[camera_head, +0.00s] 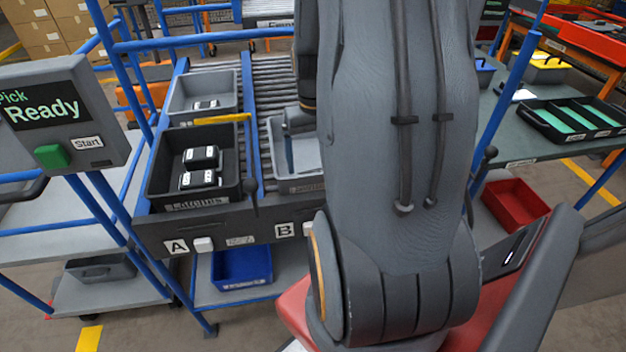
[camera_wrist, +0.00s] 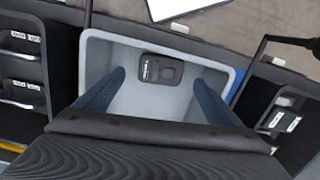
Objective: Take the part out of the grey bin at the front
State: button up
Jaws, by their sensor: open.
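The grey bin (camera_head: 298,182) stands at the front of lane B, partly hidden by my arm in the head view. In the wrist view, the grey bin (camera_wrist: 93,58) lies below my gripper and holds one dark part (camera_wrist: 160,72) with a white label, near its far wall. My gripper (camera_wrist: 158,79) is open, with its two blue fingers apart over the bin. The part shows between and just beyond the fingertips, not gripped. I cannot tell how far above the part the fingertips are.
A black bin (camera_head: 157,182) with two dark parts stands left in lane A, with another grey bin (camera_head: 175,97) behind it and a yellow bar (camera_head: 222,118) between them. A blue rail (camera_head: 250,130) separates the lanes. A "Pick Ready" panel (camera_head: 62,120) is at far left.

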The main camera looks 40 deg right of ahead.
jog(key=shift+f+p, duration=0.75)
jog(key=shift+f, duration=2.55)
jog(key=shift+c, duration=0.4)
jog(key=c, duration=1.1)
